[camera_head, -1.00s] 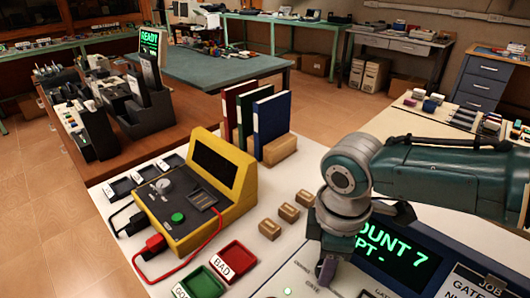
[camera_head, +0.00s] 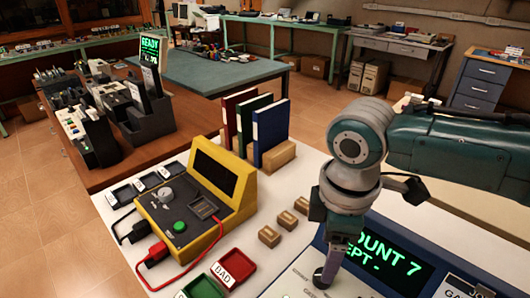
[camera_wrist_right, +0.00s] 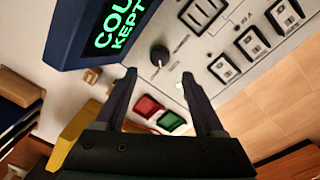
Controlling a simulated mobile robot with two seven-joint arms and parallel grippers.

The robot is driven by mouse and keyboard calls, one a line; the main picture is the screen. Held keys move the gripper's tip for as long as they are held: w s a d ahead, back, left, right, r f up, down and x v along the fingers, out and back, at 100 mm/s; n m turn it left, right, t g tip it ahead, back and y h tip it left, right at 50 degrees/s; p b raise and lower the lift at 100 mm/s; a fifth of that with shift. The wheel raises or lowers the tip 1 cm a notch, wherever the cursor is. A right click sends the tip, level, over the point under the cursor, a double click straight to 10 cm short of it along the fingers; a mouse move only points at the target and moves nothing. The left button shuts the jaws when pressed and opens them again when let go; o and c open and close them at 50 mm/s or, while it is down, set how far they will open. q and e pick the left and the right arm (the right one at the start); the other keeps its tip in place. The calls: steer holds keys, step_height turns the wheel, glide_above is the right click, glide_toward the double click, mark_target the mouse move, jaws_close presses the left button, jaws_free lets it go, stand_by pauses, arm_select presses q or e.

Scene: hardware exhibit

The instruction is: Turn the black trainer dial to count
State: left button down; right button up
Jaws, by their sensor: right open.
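The black dial (camera_wrist_right: 160,55) stands on the pale trainer panel (camera_wrist_right: 202,62) in the right wrist view, just beyond and between my right fingertips. A pale mark shows at its lower edge. My right gripper (camera_wrist_right: 159,77) is open and empty, one finger on each side of the dial's line, apart from it. In the head view the right gripper (camera_head: 325,272) points down at the panel beside the green-lettered display (camera_head: 382,256), which reads "OUNT 7" and "EPT -", partly covered by my arm. I cannot make out the dial there. My left gripper is not in view.
Red (camera_head: 234,268) and green (camera_head: 200,288) bins lie left of the panel. Switches (camera_wrist_right: 222,68) line the panel near the dial. Binders (camera_head: 270,124) stand behind.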

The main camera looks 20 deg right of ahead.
step_height(320, 180, up, 3)
steer(key=shift+r, duration=0.1)
steer(key=shift+s+a, duration=0.1)
steer(key=shift+a, duration=0.05)
stand_by(0.3)
